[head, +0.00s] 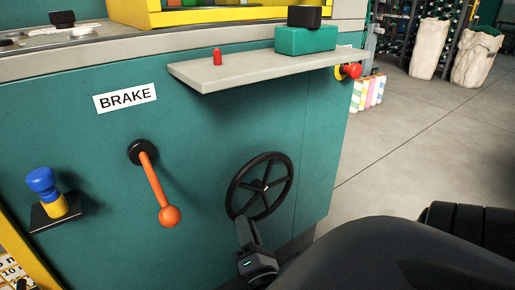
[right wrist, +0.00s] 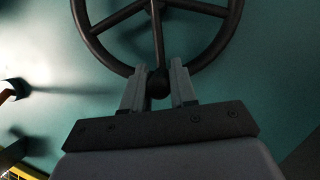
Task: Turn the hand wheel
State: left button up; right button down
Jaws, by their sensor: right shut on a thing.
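The black hand wheel (head: 259,186) is mounted on the front of the teal machine panel, right of the orange brake lever. In the right wrist view its rim and spokes (right wrist: 155,35) fill the top of the picture. My right gripper (head: 243,222) is at the lower left of the rim. In the right wrist view its two grey fingers (right wrist: 158,85) stand on either side of a dark round knob (right wrist: 157,83) at the wheel's rim, and they are shut on it. My left gripper is not in view.
The orange brake lever (head: 159,186) hangs down left of the wheel, under the BRAKE label (head: 125,97). A grey shelf (head: 245,72) juts out above. A blue and yellow knob (head: 46,192) is at far left.

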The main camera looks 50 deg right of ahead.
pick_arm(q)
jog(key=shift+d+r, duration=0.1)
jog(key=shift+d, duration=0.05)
pick_arm(e)
jog(key=shift+a+r+m, duration=0.15)
jog(key=shift+r+m, duration=0.15)
jog(key=shift+m, duration=0.1)
jog(key=c, duration=1)
grip_release()
